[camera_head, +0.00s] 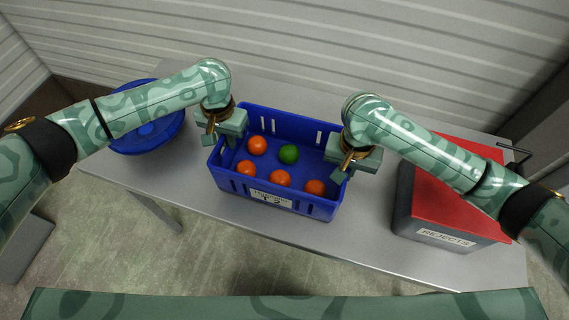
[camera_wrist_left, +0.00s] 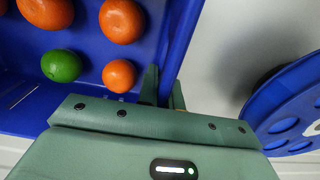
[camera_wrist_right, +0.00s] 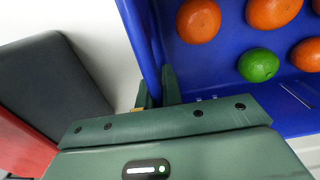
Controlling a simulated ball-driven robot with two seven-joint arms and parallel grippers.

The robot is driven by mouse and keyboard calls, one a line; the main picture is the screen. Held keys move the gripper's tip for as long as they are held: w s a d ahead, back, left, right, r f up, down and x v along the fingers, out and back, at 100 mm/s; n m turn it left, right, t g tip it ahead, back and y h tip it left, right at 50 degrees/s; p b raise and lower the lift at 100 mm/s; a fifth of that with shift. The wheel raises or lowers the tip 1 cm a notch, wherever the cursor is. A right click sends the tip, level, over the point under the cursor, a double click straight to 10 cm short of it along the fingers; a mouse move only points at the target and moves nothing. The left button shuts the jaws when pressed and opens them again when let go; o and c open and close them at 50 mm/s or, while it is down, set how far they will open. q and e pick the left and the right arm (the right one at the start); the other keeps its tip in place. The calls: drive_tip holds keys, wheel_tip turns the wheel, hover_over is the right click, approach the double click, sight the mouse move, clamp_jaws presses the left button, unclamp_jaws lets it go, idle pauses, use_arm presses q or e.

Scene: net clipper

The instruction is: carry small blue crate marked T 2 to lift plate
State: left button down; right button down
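The blue crate (camera_head: 236,183) is at the middle of the table and has a white label reading T 2 on its front wall. It holds several orange fruits (camera_head: 257,145) and one green fruit (camera_head: 289,154). My left gripper (camera_head: 226,143) is at its left end wall, with its fingers on either side of the wall (camera_wrist_left: 180,40). My right gripper (camera_head: 346,168) is at the right end wall, its fingers also closed around the wall (camera_wrist_right: 146,40). Whether the crate's bottom touches the table is not clear. I cannot make out a lift plate.
A round blue disc (camera_head: 148,139) with holes lies on the table's left. A grey box with a red lid (camera_head: 452,205), labelled REJECTS, stands at right. Grey tabletop (camera_head: 300,236) shows in front of the crate. A ribbed wall (camera_head: 300,45) runs behind the table.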

use_arm(q)
drive_tip(key=shift+r, duration=0.1)
